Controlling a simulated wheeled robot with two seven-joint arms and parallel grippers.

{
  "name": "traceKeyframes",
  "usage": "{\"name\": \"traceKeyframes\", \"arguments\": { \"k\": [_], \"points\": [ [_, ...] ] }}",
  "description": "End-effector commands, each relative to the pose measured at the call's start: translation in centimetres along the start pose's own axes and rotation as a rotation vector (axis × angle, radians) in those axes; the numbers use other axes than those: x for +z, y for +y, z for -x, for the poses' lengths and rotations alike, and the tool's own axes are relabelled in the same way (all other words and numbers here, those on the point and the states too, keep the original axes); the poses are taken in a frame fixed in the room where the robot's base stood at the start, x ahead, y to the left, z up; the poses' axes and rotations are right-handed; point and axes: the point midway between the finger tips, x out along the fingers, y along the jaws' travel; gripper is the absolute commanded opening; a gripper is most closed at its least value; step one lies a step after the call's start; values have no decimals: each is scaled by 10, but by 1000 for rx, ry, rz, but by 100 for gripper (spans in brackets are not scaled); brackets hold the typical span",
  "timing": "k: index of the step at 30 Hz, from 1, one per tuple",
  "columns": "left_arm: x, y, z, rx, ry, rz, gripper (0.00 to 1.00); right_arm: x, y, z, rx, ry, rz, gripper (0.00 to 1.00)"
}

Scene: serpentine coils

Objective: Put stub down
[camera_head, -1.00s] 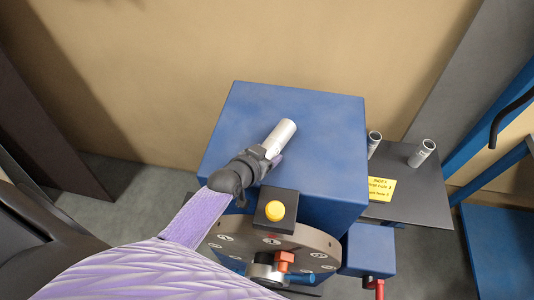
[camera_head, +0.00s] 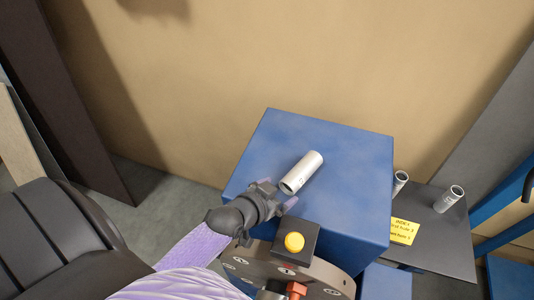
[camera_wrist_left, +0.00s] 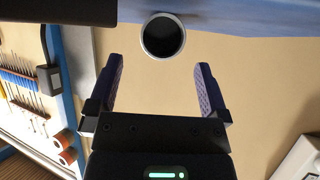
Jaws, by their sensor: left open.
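The stub (camera_head: 301,172), a short silvery tube, lies on its side on top of the blue machine box (camera_head: 345,150). In the left wrist view the stub (camera_wrist_left: 163,36) shows its round dark open end, just beyond and between the fingers. My left gripper (camera_head: 277,195) is open and empty, a little short of the stub's near end and apart from it. In the left wrist view the two purple finger pads of my left gripper (camera_wrist_left: 153,88) stand wide apart. My right gripper is not in view.
A yellow button (camera_head: 294,242) on a black block sits at the box's front, above a grey disc (camera_head: 250,262). A dark shelf (camera_head: 440,240) to the right bears two upright silvery tubes (camera_head: 449,198) and a yellow label (camera_head: 403,231). A tan wall (camera_head: 300,50) stands behind.

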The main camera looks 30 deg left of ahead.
Motion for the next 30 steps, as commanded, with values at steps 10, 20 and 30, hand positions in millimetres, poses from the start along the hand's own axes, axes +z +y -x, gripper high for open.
{"name": "traceKeyframes", "arguments": {
  "k": [10,20,30],
  "points": [
    [0,0,57,0,0,1,100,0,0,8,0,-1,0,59],
    [0,0,57,0,0,1,100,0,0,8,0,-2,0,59],
    [0,0,57,0,0,1,100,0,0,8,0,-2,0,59]
  ]
}}
